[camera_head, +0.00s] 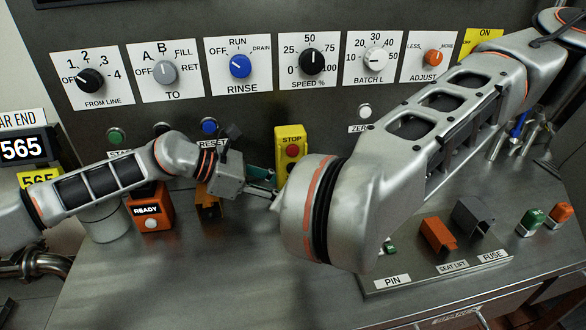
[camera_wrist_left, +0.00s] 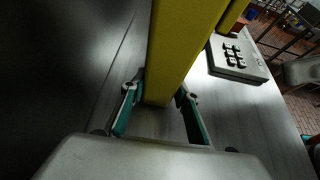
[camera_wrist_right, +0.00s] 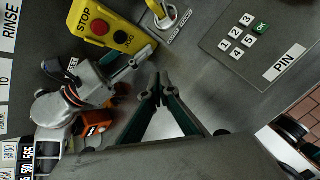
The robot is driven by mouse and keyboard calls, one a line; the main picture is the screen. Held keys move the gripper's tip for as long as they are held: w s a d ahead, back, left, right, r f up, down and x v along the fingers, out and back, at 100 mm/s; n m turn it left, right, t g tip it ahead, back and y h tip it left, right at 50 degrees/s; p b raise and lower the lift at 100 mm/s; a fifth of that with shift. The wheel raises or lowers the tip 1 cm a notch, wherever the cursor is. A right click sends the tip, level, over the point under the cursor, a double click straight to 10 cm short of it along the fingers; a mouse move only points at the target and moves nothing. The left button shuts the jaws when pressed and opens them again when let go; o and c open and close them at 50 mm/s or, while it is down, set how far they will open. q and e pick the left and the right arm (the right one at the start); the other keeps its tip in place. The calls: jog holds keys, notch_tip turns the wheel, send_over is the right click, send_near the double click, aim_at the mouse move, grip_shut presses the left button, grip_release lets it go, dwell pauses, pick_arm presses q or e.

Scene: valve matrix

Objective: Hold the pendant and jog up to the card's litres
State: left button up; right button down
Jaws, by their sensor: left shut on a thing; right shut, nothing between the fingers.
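The yellow pendant (camera_head: 290,146) stands upright at the panel, with a red STOP button and a JOG button under it. My left gripper (camera_head: 268,190) is shut on the pendant, whose yellow body (camera_wrist_left: 185,45) rises between the fingers. A black display (camera_head: 20,149) reads 565, above a yellow card (camera_head: 40,178) that seems to read 565, partly covered.
A row of dials stands behind, including BATCH L (camera_head: 376,60) and ADJUST (camera_head: 432,57). An orange READY box (camera_head: 151,209) stands beside my left arm. A PIN keypad (camera_wrist_right: 246,35) and orange and grey covers (camera_head: 438,236) sit to the right. The front counter is clear.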

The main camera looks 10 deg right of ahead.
jog(key=shift+w+d+r, duration=0.1)
jog(key=shift+d, duration=0.05)
jog(key=w, duration=0.8)
jog(key=shift+w, duration=0.4)
jog(key=shift+w, duration=0.15)
dwell(1.4)
jog(key=shift+w, duration=0.25)
jog(key=shift+w, duration=0.5)
dwell(1.6)
dwell(1.4)
jog(key=shift+s, duration=0.95)
jog(key=shift+s, duration=0.1)
